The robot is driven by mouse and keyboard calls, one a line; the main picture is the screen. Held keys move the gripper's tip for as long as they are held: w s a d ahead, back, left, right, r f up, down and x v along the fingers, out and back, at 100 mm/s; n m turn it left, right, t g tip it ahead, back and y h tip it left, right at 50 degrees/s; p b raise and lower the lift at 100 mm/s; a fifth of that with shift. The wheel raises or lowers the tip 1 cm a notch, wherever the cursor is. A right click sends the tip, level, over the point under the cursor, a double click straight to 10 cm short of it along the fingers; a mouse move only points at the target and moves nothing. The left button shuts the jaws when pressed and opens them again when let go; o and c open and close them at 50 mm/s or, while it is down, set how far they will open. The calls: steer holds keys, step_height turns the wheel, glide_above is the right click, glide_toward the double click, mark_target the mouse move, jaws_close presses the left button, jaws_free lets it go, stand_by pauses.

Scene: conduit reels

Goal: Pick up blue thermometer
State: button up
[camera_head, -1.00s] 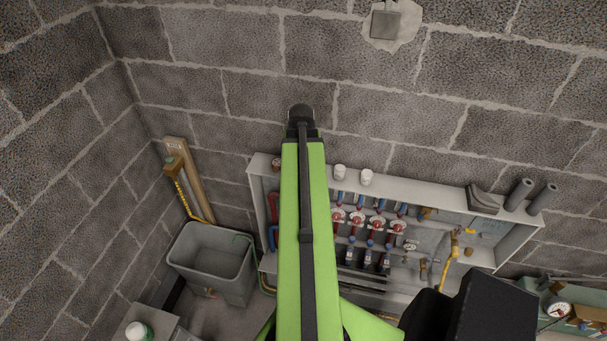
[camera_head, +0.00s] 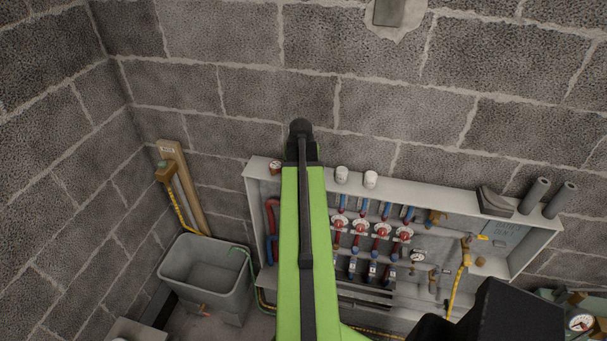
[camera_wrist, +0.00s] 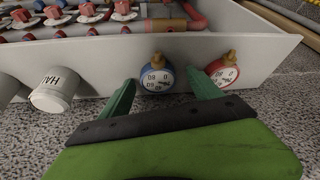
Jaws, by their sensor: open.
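The blue thermometer (camera_wrist: 157,76), a round white dial with a blue rim and a brass stem, is in the middle of the wrist view, against the pale panel of the cabinet. My gripper (camera_wrist: 160,80) is open, with one green finger on each side of the blue thermometer in the picture. I cannot tell whether the fingers touch it or how far off it is. A similar red thermometer (camera_wrist: 222,73) is just right of the right finger. In the head view my arm hides the gripper and the blue thermometer; a red-rimmed dial (camera_head: 275,166) shows left of the arm.
White cups (camera_head: 341,174) stand on the top of the wall cabinet (camera_head: 440,192); one labelled cup (camera_wrist: 52,95) is left of my gripper. Grey pipe pieces (camera_head: 535,195) stand at the cabinet's right end. A grey tub (camera_head: 207,282) is lower left. The block wall is close behind.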

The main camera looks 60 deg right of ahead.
steer(key=c, duration=1.4)
steer(key=shift+r, duration=0.1)
steer(key=shift+r+p, duration=0.45)
steer(key=shift+p, duration=0.05)
step_height(320, 180, up, 4)
steer(key=p, duration=0.4)
steer(key=s+r+p, duration=0.2)
steer(key=s, duration=0.1)
steer(key=s+d+r+p, duration=0.1)
steer(key=s+r+p, duration=0.1)
steer(key=s, duration=0.2)
steer(key=s+d+r+p, duration=0.1)
steer(key=s+r+p, duration=0.1)
steer(key=s, duration=0.2)
steer(key=shift+s+d, duration=0.15)
steer(key=shift+s, duration=0.1)
